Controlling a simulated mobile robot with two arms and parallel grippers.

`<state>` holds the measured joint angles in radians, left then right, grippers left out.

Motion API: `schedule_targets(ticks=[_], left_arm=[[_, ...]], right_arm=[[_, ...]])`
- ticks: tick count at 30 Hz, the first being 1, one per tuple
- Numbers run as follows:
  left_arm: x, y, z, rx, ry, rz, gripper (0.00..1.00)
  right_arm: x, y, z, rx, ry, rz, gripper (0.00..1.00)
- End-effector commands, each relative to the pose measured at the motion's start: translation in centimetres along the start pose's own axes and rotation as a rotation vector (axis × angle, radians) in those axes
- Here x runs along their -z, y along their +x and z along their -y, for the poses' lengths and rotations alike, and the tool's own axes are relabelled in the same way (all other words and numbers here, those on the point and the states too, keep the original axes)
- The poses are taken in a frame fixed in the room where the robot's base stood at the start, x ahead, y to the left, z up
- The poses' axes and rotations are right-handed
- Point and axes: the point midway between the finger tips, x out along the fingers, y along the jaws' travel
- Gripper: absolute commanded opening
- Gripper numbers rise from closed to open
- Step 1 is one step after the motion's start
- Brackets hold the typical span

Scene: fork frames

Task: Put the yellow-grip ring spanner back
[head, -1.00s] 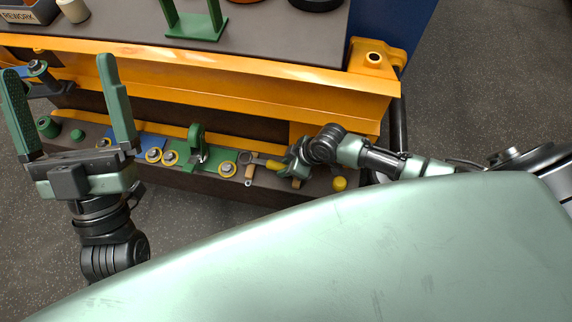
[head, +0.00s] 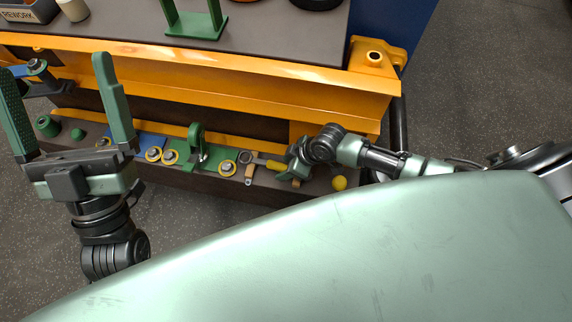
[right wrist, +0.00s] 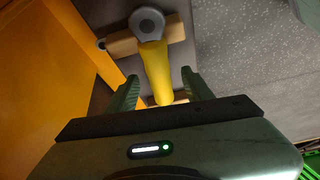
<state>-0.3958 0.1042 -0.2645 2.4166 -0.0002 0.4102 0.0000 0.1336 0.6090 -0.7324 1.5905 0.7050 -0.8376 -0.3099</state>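The yellow-grip ring spanner (head: 273,164) lies near the right end of the lower shelf. Its grey ring head points left, and its grip end is partly hidden by my right gripper (head: 287,164). In the right wrist view, the yellow grip (right wrist: 155,65) lies between the two green fingers of my right gripper (right wrist: 160,78), with a gap on each side. The ring head (right wrist: 147,22) lies beyond the fingertips, over a wooden block (right wrist: 122,44). A second wooden block shows by the grip end. My left gripper (head: 54,70) is open and empty at the left.
The grey tabletop (head: 270,35) is higher up. Open floor lies right.

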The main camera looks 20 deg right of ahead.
Motion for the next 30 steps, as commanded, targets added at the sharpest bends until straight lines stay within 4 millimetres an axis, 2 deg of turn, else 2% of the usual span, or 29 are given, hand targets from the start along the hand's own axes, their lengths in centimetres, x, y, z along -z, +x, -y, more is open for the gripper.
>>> schedule_targets(ticks=[6,8,17,24,30], left_arm=[[-0.1,0.1,0.0,0.0,0.0,0.006,1.0],[-0.8,0.1,0.1,0.002,0.001,0.042,1.0],[-6.8,-0.9,0.9,0.016,0.017,0.382,1.0],[-11.4,-4.0,1.7,0.032,0.028,0.679,1.0],[-13.5,-6.3,2.1,0.041,0.032,0.836,1.0]], right_arm=[[-0.1,-0.2,0.0,0.0,0.0,0.002,0.51],[-0.1,-0.5,0.0,0.0,0.0,0.002,0.51],[0.0,-3.6,0.0,-0.001,-0.002,0.003,0.51],[0.0,-6.2,0.0,0.0,0.0,0.002,0.51],[0.0,-7.5,0.0,0.0,0.0,0.0,0.51]])
